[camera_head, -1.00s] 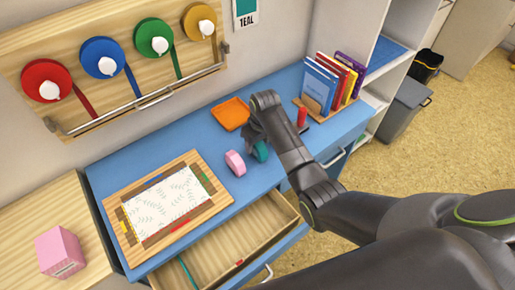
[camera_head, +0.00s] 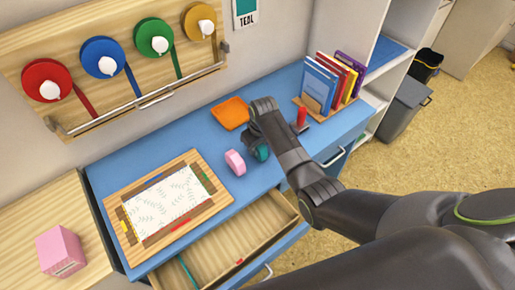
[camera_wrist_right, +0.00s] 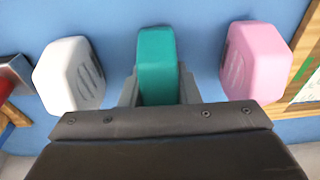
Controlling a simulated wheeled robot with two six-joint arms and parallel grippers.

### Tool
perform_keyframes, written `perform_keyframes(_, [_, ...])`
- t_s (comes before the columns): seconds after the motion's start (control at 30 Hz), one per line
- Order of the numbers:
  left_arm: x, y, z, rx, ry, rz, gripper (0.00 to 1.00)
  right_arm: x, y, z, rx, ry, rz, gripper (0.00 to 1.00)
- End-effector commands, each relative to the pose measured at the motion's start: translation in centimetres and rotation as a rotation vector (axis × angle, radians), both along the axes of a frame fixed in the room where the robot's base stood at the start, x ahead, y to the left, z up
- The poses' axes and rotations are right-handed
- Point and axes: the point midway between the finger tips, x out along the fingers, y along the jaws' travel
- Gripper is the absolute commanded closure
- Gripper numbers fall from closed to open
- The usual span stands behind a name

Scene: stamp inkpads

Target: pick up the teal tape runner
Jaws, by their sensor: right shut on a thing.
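The teal tape runner (camera_wrist_right: 157,60) is between the fingers of my right gripper (camera_wrist_right: 158,88) in the right wrist view, and the gripper is shut on it. In the head view the teal tape runner (camera_head: 262,152) shows partly beside my right gripper (camera_head: 256,145), over the blue desk top. A gap between its underside and the desk cannot be made out. My left gripper is not in view.
A pink tape runner (camera_head: 235,162) stands to the left, and a white one (camera_wrist_right: 69,74) is on the other side in the wrist view. An orange tray (camera_head: 231,113), a red stamp (camera_head: 302,117) and a wooden board (camera_head: 196,217) are on the desk (camera_head: 110,172). A drawer (camera_head: 238,247) is open in front.

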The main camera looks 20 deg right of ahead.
Motion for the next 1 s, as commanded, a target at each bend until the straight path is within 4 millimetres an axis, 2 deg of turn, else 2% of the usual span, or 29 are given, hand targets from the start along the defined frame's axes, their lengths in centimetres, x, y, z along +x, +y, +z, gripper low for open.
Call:
perform_keyframes(0.17, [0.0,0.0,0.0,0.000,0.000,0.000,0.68,0.0,0.0,0.2,0.000,-0.001,0.000,0.95])
perform_keyframes(0.27, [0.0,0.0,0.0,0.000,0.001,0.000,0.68,0.1,0.0,1.0,0.000,-0.004,0.000,0.95])
perform_keyframes(0.7, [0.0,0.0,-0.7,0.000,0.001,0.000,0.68,0.1,0.0,8.7,0.000,-0.004,0.000,0.95])
perform_keyframes(0.83, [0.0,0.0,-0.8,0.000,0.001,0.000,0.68,0.1,0.0,9.8,0.000,-0.002,0.000,0.95])
perform_keyframes(1.0, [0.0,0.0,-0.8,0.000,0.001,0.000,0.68,0.1,0.0,10.1,0.000,-0.001,0.000,0.95])
